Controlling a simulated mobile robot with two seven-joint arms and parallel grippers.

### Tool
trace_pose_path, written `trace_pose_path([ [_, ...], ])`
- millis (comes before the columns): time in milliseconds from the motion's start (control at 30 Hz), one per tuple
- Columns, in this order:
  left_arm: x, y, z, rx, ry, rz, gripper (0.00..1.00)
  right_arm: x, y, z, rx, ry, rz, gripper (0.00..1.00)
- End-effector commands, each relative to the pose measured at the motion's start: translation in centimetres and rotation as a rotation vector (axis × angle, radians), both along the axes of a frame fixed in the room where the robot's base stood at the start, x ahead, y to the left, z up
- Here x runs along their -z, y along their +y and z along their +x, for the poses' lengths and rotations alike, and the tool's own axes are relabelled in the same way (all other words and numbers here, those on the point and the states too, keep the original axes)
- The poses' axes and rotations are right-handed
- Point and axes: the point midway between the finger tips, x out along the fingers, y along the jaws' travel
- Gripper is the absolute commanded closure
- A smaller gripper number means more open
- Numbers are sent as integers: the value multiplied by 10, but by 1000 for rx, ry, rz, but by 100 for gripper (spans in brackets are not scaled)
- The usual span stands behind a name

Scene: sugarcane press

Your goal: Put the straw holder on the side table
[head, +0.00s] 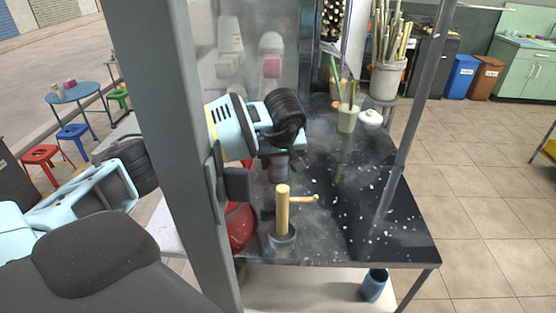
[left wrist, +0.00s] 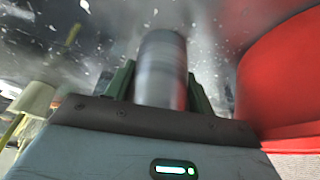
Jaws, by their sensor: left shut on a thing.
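A pale cup with green and yellow straws (head: 347,117), which looks like the straw holder, stands on the dark speckled counter (head: 385,215). It seems to show at the left edge of the left wrist view (left wrist: 34,98). My left gripper (head: 280,167) is over the counter, in front of and left of this cup and apart from it. It is shut on a grey metal cylinder (left wrist: 161,70), seen between its fingers in the left wrist view. In the head view this cylinder is mostly hidden. My right gripper is not in view. I cannot tell which surface is the side table.
A wooden post with a peg (head: 283,208) stands in a dark pot below my left gripper. A red rounded object (head: 241,228) is close left. Grey metal uprights (head: 160,110) flank the counter. A white bucket of canes (head: 387,80) and a blue round table (head: 72,93) stand beyond.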

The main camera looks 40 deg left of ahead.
Motion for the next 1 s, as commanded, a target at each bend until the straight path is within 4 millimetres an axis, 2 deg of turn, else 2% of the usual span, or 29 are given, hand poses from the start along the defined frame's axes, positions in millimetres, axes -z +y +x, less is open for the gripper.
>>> trace_pose_path([
  [167, 2, 0, 0, 0, -1, 0, 80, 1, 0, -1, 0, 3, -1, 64],
  [200, 4, 0, 0, 1, 2, 0, 45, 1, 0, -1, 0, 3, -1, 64],
  [367, 3, 0, 0, 1, 1, 1, 25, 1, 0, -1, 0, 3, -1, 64],
  [633, 3, 0, 0, 1, 1, 0, 25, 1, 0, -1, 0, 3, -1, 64],
  [767, -5, -1, -1, 1, -3, -1, 25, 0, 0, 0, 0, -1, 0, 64],
  [1000, -44, -12, -11, 2, -4, -1, 25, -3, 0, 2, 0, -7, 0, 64],
])
